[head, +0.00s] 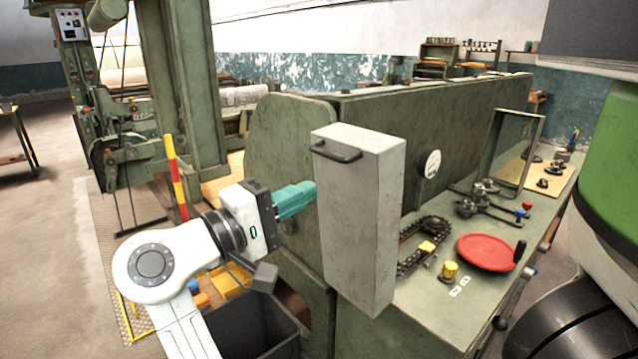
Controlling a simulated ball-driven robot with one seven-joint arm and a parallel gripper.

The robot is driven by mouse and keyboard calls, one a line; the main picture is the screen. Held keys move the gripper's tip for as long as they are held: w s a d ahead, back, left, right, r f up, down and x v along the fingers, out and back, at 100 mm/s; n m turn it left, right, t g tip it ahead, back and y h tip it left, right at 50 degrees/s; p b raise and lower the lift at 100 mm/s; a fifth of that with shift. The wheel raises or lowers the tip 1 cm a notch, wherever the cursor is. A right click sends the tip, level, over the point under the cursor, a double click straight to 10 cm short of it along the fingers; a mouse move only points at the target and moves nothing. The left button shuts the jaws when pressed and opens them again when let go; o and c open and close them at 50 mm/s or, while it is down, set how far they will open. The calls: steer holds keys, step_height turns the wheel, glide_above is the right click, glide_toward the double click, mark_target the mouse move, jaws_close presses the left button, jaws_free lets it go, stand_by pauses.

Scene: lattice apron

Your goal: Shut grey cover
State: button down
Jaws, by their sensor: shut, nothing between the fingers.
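The grey cover (358,220) is a tall, box-shaped grey piece at the near end of the green machine, in the middle of the head view. A dark bar handle (336,152) is fixed near the top of its left face. The cover stands out from the machine's green body, and its hinge side is hidden. My gripper (312,191) has teal fingers, which are shut and empty. The fingers point right at the cover's left edge, below the handle. I cannot tell whether their tips touch the cover or lie behind it.
The machine bed (420,300) right of the cover carries a red disc (486,252), yellow knobs and a chain. A framed clear panel (515,150) stands farther back. A dark open bin (250,325) is below my arm. A red-yellow post (176,178) stands left.

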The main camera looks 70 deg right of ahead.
mark_target(370, 160)
steer(key=p+x, duration=0.3)
steer(key=x, duration=0.9)
steer(key=shift+s+d, duration=0.1)
steer(key=shift+d, duration=0.2)
steer(key=shift+d+r, duration=0.1)
